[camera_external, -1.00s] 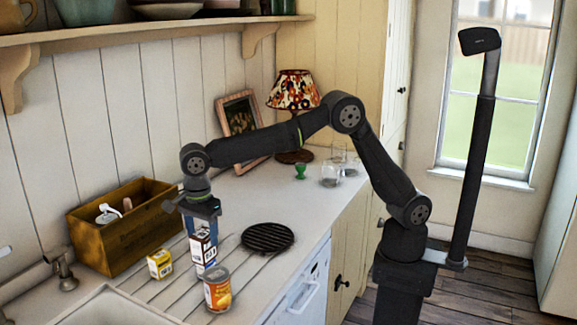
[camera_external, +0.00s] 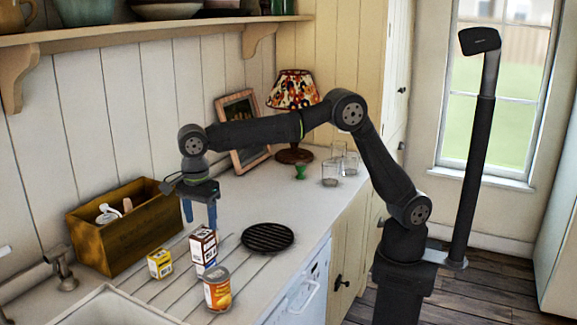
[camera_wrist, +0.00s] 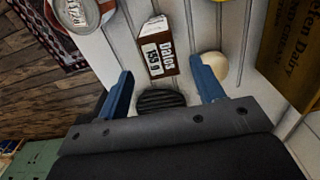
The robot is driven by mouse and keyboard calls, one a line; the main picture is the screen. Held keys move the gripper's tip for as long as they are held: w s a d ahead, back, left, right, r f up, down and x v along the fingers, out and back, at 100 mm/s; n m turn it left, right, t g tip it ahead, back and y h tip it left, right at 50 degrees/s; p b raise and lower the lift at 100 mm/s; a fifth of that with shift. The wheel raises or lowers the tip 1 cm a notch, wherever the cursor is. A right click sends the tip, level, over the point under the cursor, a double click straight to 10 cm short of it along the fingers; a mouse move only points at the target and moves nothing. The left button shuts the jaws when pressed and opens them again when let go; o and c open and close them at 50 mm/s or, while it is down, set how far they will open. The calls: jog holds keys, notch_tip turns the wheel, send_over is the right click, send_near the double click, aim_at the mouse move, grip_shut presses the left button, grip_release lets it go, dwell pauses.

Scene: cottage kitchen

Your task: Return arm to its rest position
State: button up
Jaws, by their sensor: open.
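My gripper (camera_external: 200,214) hangs above the counter with its two blue fingers apart and nothing between them. The brown and white dates box (camera_external: 203,248) stands upright on the counter just below the fingertips. In the wrist view, the dates box (camera_wrist: 156,47) shows beyond the open fingers, apart from them. My arm reaches out over the counter from its base at the right, bent at the elbow.
A wooden crate (camera_external: 130,238) is at the left, a black trivet (camera_external: 268,237) at the right. Several glasses (camera_external: 330,173), a green cup (camera_external: 300,172) and a lamp (camera_external: 293,92) stand farther back.

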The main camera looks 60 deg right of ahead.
aim_at(202, 233)
notch_tip(202, 233, down, 8)
jog(key=shift+r, duration=0.1)
notch_tip(202, 233, up, 4)
jog(key=shift+f, duration=0.1)
jog(key=w+d+r, duration=0.2)
jog(key=d+r, duration=0.5)
jog(key=d, duration=0.5)
jog(key=s+d+f, duration=0.6)
jog(key=s+d, duration=0.1)
jog(key=s, duration=0.4)
jog(key=shift+m, duration=0.4)
jog(key=s+a+f, duration=0.1)
jog(key=a+f, duration=0.1)
jog(key=a, duration=0.1)
jog(key=s+a+f, duration=0.1)
jog(key=a+f, duration=0.1)
jog(key=a, duration=0.2)
jog(key=s+a+f, duration=0.1)
jog(key=a+f, duration=0.2)
jog(key=a, duration=0.1)
jog(key=shift+f, duration=0.1)
